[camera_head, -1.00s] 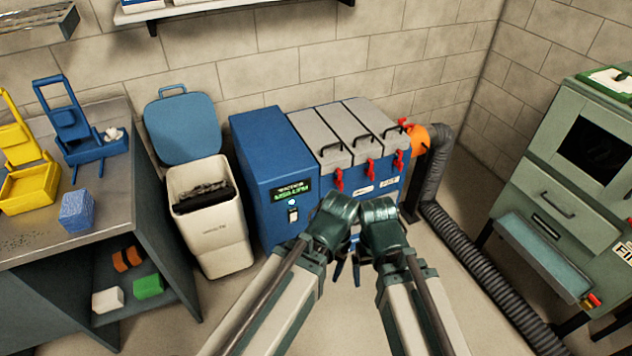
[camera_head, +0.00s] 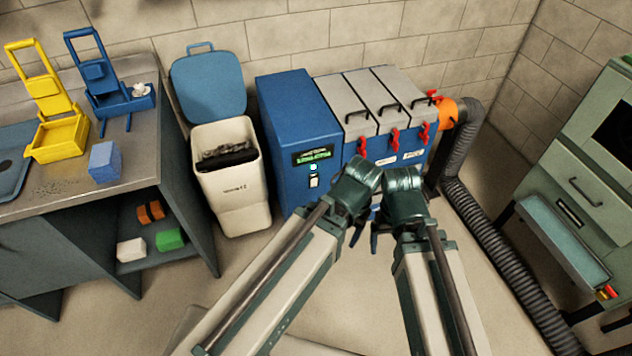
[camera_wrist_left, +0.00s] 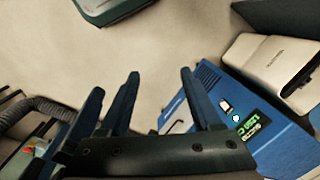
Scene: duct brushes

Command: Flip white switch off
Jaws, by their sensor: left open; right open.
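The white switch (camera_head: 314,181) is on the front of the blue machine (camera_head: 290,120), below a lit green display (camera_head: 313,155). It also shows in the left wrist view (camera_wrist_left: 226,106), next to the display and a bright round light.
A white bin (camera_head: 232,180) stands left of the machine. A workbench (camera_head: 60,205) with yellow and blue holders is farther left. Red latches (camera_head: 394,140) line the machine's front. A grey hose (camera_head: 490,240) runs on the right, before a green cabinet (camera_head: 575,175). Floor in front is clear.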

